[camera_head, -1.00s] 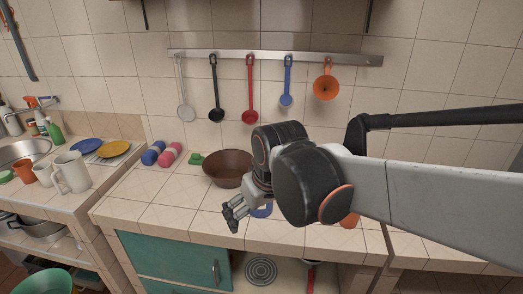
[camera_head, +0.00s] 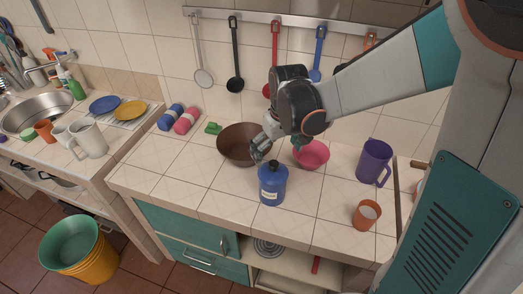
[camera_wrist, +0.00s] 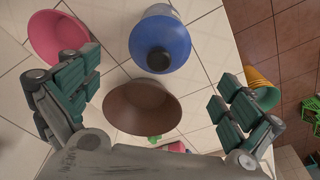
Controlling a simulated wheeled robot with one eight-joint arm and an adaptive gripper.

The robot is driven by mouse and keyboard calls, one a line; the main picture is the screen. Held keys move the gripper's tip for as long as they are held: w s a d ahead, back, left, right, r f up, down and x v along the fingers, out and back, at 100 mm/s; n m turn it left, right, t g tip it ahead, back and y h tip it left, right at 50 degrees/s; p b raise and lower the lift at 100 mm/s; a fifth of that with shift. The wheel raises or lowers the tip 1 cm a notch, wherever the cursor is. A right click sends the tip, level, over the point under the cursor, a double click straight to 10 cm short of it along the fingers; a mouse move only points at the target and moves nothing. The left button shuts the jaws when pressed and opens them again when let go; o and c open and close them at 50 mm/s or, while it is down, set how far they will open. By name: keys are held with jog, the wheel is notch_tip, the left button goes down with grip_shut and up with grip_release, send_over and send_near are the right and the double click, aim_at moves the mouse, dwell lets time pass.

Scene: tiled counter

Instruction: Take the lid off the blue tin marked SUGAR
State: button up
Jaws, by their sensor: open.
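The blue tin (camera_head: 271,192) stands upright on the tiled counter, with a pale label on its front too small to read. Its blue lid (camera_head: 272,171) is on, with a dark knob on top. The wrist view shows the lid from above (camera_wrist: 172,34) and its dark knob (camera_wrist: 158,60). My gripper (camera_head: 258,152) is above the counter, just left of and behind the tin in the head view. In the wrist view its green-padded fingers (camera_wrist: 160,88) are spread wide with nothing between them touching; the tin lies ahead of them.
A brown bowl (camera_head: 232,151) sits below and behind my gripper. A pink bowl (camera_head: 314,158) is behind the tin to the right. A purple pitcher (camera_head: 374,163) and an orange cup (camera_head: 366,214) stand farther right. The counter left of the tin is clear.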

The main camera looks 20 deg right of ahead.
aim_at(274, 164)
jog(key=f, duration=0.2)
jog(key=w+f+b, duration=0.1)
jog(key=f, duration=0.5)
jog(key=shift+w+a+b, duration=0.1)
jog(key=shift+w+b, duration=0.05)
jog(key=shift+b, duration=0.2)
jog(key=shift+c, duration=0.4)
jog(key=c, duration=1.3)
